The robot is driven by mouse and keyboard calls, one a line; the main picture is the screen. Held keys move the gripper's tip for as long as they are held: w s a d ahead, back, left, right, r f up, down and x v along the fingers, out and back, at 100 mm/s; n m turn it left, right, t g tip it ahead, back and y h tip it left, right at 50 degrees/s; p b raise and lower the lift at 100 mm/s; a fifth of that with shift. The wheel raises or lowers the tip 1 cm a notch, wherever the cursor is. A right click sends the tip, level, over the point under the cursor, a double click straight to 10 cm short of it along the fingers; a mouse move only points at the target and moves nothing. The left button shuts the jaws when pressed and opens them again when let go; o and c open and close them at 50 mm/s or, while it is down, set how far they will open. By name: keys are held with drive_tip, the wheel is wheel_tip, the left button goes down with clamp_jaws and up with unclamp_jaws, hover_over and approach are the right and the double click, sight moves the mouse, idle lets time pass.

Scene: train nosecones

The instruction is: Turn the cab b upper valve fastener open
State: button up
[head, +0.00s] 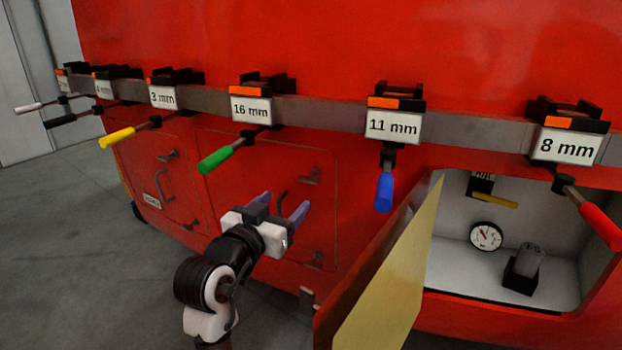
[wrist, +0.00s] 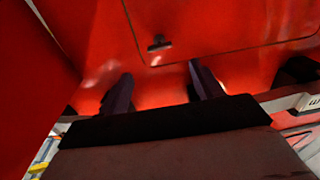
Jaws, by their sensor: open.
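My gripper (head: 285,203) is open and empty in front of the middle closed red panel (head: 235,160). In the wrist view its two fingers (wrist: 162,88) point at the red wall, spread apart. This panel has a dark fastener (head: 312,175) at its upper right, up and right of my fingers and apart from them. A second fastener (head: 318,257) sits at its lower right. A dark handle (head: 280,198) shows partly behind my gripper. In the wrist view one small dark fastener (wrist: 159,43) lies beyond the fingertips, inside the panel's outline. No readable label marks which cab this is.
An open hatch door (head: 385,275) stands out to the right of my gripper. Behind it a white compartment holds a gauge (head: 486,236) and a yellow lever (head: 495,201). Coloured-handled tools hang from a rail (head: 315,112) above, including green (head: 215,160) and blue (head: 384,192) ones.

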sight(306, 181)
drive_tip(key=p+x, duration=0.1)
drive_tip(key=x, duration=1)
drive_tip(key=shift+w+d+p, duration=0.2)
drive_tip(key=shift+p, duration=0.2)
drive_tip(key=shift+c, duration=0.3)
drive_tip(key=c, duration=0.9)
